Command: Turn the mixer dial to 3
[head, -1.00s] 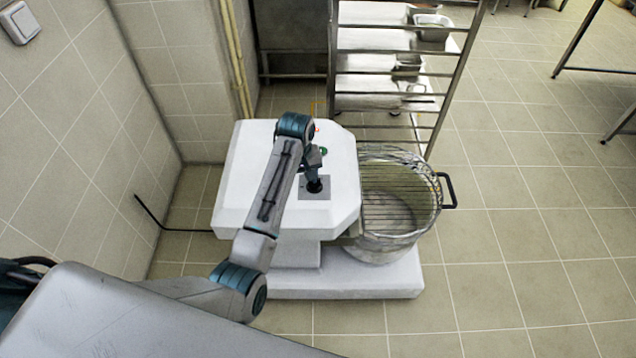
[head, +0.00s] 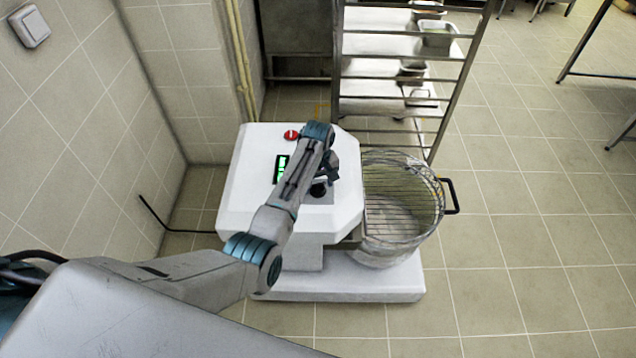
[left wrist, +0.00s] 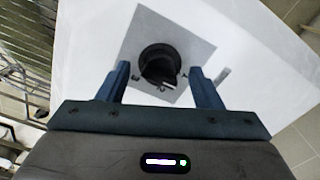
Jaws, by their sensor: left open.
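The mixer (head: 240,195) is a white machine with a flat top. Its black round dial (head: 318,189) sits on a grey square plate and also shows in the left wrist view (left wrist: 160,62). Small marks stand along the dial's lower edge there, one looking like a 2; its exact setting is hard to read. My left gripper (head: 328,175) is over the mixer top beside the dial. In the left wrist view its two blue fingers (left wrist: 160,75) are open, one on each side of the dial's lower part, with gaps and nothing held. My right gripper is not in view.
A green-lit display (head: 281,169) and a red button (head: 291,134) are on the mixer top. A wire-guarded bowl (head: 400,215) is at its right. A metal rack (head: 395,75) stands behind, a tiled wall (head: 90,110) left. The floor at right is clear.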

